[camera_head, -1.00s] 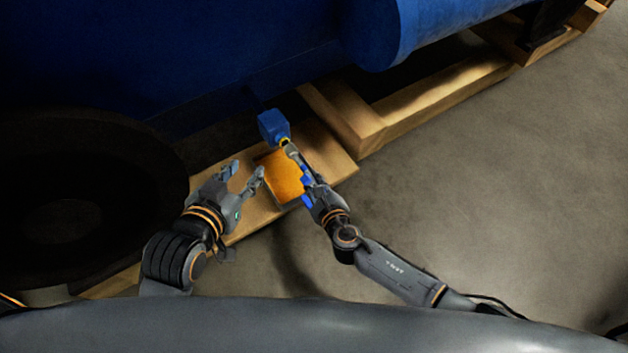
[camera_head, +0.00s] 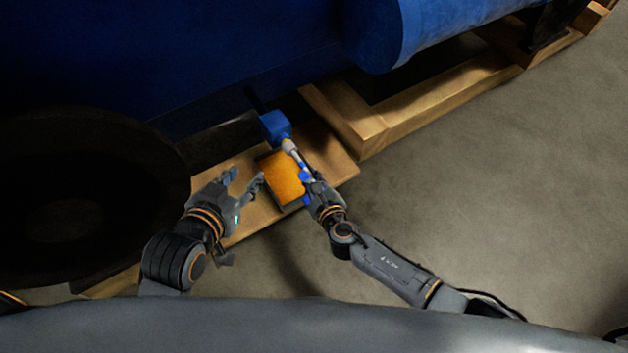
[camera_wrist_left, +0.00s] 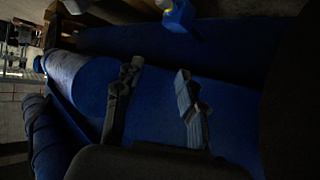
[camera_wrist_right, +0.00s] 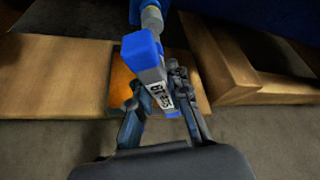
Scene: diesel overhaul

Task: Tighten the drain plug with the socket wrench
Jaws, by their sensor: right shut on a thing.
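The socket wrench (camera_head: 297,160) points up-left from my right gripper (camera_head: 312,188). In the right wrist view its blue, labelled handle (camera_wrist_right: 148,62) lies between the closed fingers. Its metal socket end (camera_wrist_right: 152,19) meets the underside of the blue block (camera_head: 274,125) on the engine. The drain plug cannot be made out; the socket covers the spot on the block's near end. The blue block also shows at the top of the left wrist view (camera_wrist_left: 180,16). My left gripper (camera_head: 244,180) is open and empty, left of the wrench and apart from it.
An orange-topped pan (camera_head: 282,178) lies on the wooden board (camera_head: 335,162) below the wrench, between my grippers. The blue engine (camera_head: 250,50) fills the back. A large dark round part (camera_head: 70,200) stands at left. Open concrete floor (camera_head: 480,200) lies right.

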